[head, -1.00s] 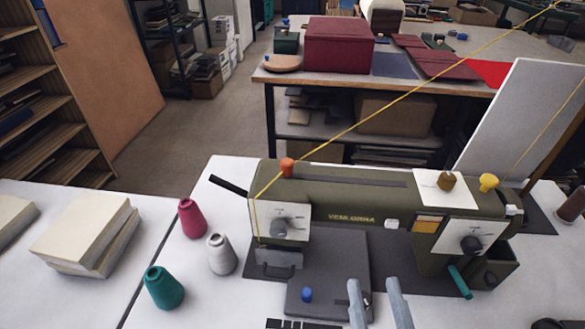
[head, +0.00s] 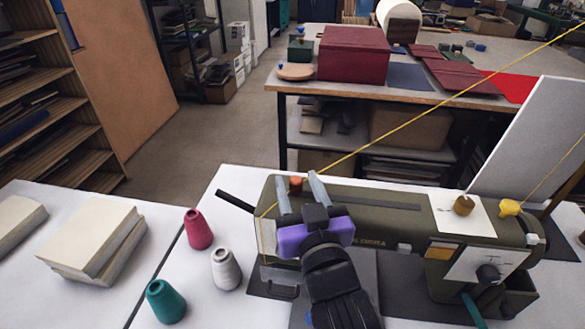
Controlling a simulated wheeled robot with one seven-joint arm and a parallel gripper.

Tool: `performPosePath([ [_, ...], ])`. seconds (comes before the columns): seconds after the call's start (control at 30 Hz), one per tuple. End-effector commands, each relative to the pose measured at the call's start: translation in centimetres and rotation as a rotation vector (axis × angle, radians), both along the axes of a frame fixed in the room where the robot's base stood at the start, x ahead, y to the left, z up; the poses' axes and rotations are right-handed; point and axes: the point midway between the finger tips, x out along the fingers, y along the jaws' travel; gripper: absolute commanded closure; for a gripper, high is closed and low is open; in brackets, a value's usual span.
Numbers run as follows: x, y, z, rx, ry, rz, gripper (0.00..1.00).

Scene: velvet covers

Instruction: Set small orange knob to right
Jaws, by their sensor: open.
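The small orange knob (head: 295,183) sits on top of the left end of the olive green sewing machine (head: 390,208). My gripper (head: 299,182) is over that end of the machine, with its two grey fingers apart and the orange knob showing between their tips. I cannot tell whether either finger touches the knob. The gripper's purple and black body hides most of the machine's left front plate and its dial.
A brown knob (head: 463,205) and a yellow knob (head: 509,208) stand on the machine's right end. A yellow thread (head: 400,142) runs diagonally above the machine. Red (head: 198,229), white (head: 225,269) and teal (head: 165,301) thread cones stand to the left.

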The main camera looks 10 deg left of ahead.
Motion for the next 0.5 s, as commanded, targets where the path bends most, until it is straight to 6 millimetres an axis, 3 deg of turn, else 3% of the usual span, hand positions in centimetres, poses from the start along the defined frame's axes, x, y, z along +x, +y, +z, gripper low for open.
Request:
performPosePath([
  [0.2, 2.9, 1.2, 0.1, -0.002, -0.002, 0.001, 0.55],
  [0.5, 4.2, 1.6, 0.0, 0.001, 0.0, 0.002, 0.55],
])
